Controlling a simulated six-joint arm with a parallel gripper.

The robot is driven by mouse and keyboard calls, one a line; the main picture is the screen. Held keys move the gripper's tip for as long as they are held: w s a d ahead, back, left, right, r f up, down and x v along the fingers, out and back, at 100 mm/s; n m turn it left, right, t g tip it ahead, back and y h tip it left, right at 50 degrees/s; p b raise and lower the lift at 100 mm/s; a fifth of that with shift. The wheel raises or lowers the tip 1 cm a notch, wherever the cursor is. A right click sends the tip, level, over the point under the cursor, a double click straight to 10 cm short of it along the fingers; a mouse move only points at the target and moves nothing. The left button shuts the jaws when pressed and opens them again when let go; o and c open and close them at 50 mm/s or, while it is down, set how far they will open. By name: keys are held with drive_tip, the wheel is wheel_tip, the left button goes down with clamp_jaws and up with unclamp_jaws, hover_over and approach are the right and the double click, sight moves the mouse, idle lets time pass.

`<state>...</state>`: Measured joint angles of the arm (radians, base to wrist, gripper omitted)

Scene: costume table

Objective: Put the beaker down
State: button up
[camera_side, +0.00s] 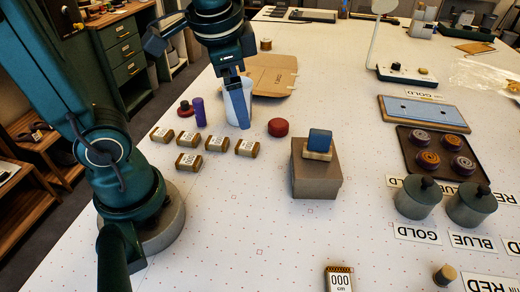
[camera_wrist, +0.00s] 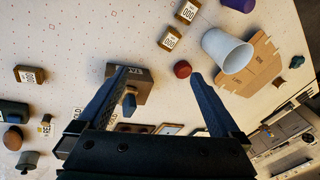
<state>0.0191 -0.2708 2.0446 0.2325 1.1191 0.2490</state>
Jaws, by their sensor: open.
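The beaker, a white cup (camera_side: 248,88), stands upright on the white table near a flattened piece of cardboard. It also shows in the wrist view (camera_wrist: 228,50), mouth and side visible, outside my jaws beyond the right finger. My gripper (camera_side: 237,112) is open in front of the beaker in the side view, and its finger hides part of the cup. In the wrist view my gripper (camera_wrist: 157,74) has its two fingers wide apart with nothing held between them.
A red round piece (camera_side: 278,127) lies right of the beaker. A purple cylinder (camera_side: 200,112) stands to its left, near several labelled blocks (camera_side: 188,141). A cardboard box (camera_side: 316,175) with a blue-topped block is nearer the camera. Lidded pots (camera_side: 418,197) stand at right. Front-left table surface is clear.

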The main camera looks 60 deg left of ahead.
drive_tip(key=s+d+f+n+t+h, duration=0.1)
drive_tip(key=s+d+n+t+h, duration=0.1)
drive_tip(key=s+d+n, duration=0.2)
drive_tip(key=shift+s+f+t, duration=0.25)
drive_tip(key=shift+s+t, duration=0.05)
drive_tip(key=shift+s, duration=0.2)
drive_tip(key=shift+d, duration=0.1)
